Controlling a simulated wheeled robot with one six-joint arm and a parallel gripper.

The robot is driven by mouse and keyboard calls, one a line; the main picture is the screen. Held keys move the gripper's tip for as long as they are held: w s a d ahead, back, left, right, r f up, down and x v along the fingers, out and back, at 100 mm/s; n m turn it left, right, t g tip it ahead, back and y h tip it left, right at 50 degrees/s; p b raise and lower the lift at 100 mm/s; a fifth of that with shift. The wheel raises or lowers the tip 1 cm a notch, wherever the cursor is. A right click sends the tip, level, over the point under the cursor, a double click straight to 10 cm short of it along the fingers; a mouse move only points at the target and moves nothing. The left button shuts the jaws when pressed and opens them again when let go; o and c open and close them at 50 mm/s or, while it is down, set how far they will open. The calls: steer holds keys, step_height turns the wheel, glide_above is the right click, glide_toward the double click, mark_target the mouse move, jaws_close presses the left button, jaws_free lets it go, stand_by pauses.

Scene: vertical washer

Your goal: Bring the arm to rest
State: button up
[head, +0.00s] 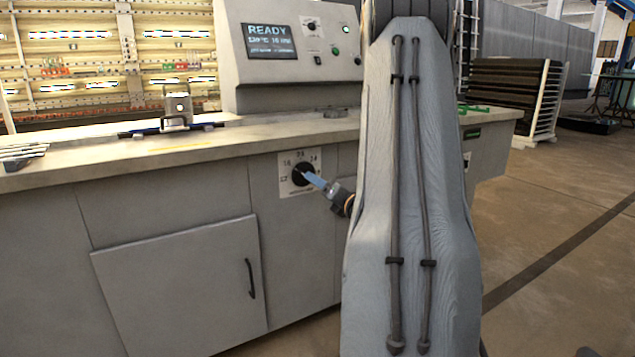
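My arm (410,190) rises through the right half of the head view, large and grey with two cables along it. Past its left edge shows my gripper (311,179), with pale blue fingers pointing up and left. Its tips are at or just in front of a black rotary knob (301,172) on a white dial plate with numbers around it. I cannot tell whether the fingers touch the knob or whether they are open or shut. My arm hides part of the wrist and the washer front behind it.
The washer's grey cabinet has a door (180,290) with a black handle (251,278). On its worktop (90,160) stands a control console (290,60) whose screen reads READY. A metal fixture (177,108) sits on the worktop. Open floor (560,220) lies at right, before a stacked rack (505,95).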

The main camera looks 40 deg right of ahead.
steer(key=shift+s+a, duration=0.1)
steer(key=shift+s, duration=0.2)
stand_by(0.4)
